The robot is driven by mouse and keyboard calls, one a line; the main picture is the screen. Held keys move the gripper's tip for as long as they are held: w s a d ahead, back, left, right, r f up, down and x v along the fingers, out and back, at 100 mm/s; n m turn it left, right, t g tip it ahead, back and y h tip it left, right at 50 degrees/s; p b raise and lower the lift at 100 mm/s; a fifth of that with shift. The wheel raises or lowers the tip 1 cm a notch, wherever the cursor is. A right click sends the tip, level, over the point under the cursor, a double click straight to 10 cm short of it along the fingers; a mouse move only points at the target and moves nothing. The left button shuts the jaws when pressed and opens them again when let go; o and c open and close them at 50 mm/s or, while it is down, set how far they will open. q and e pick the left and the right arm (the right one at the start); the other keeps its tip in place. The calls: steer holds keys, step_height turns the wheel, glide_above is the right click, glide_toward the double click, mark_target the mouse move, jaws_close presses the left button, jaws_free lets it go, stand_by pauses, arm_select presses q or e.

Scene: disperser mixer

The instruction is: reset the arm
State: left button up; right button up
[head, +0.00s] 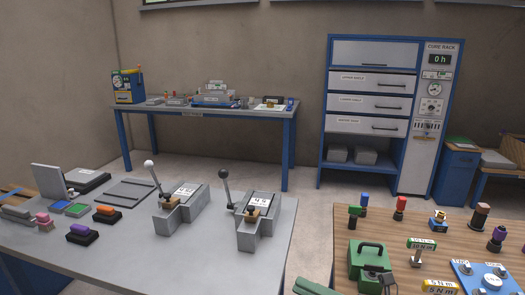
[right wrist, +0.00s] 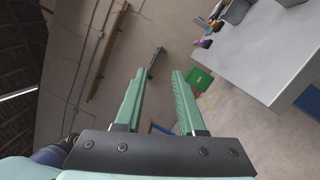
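My right gripper (right wrist: 159,73) shows in the right wrist view with its two green fingers apart and nothing between them. It is in free air, away from any table. I cannot clearly make out either gripper in the head view, and my left gripper does not show. On the grey table (head: 150,262) stand two grey lever devices. The left device (head: 182,208) has a tilted lever with a white knob (head: 149,164). The right device (head: 254,225) has a near-upright lever with a black knob (head: 224,173).
A wooden table (head: 345,225) at the right holds a green box with a handle (head: 369,256) and several coloured pieces.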

steer(key=s+d+f+m+t+h+p, duration=0.1)
steer(key=d+f+m+t+h, duration=0.4)
steer(key=m, duration=0.6)
steer(key=s+f+m+t+h+p, duration=0.1)
steer(key=f+m+t+h+p, duration=0.15)
steer(key=f+m+h, duration=0.6)
steer(key=s+d+f+m+g+h, duration=0.1)
steer(key=s+f+m+g, duration=0.2)
steer(key=s+f+m, duration=0.3)
steer(key=s+d+f+m+g+h+p, duration=0.1)
steer(key=s+d+f+m+g+h, duration=0.1)
steer(key=s+f+m, duration=0.4)
steer(key=s+m+g, duration=0.1)
steer(key=s+m, duration=0.1)
steer(key=s, duration=0.3)
steer(key=shift+f, duration=0.25)
steer(key=shift+o, duration=0.3)
steer(key=shift+w, duration=0.1)
